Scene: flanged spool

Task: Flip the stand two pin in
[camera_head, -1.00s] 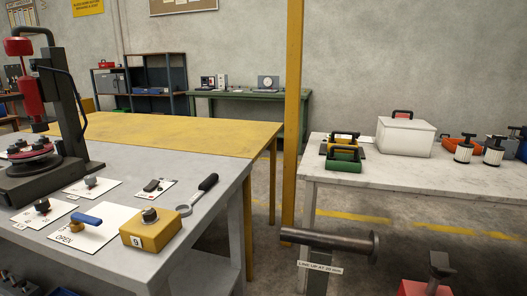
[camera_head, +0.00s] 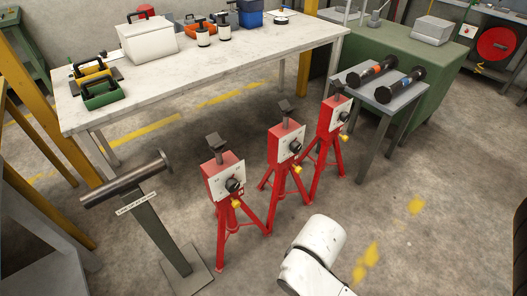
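Three red tripod stands stand on the floor in a slanting row: a near left one (camera_head: 222,178), a middle one (camera_head: 287,140) and a far right one (camera_head: 333,117). Each has a dark post on top, a pale front plate with a black knob, and a yellow piece low on the plate. The yellow pieces show on the left stand (camera_head: 236,203), the middle stand (camera_head: 297,169) and the right stand (camera_head: 344,137). Stand numbers are too small to read, and I cannot tell any pin's position. My white arm link is at the bottom; my gripper is out of view.
A small grey table (camera_head: 390,97) with two dark spools is at the right. The floor at front right is clear.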

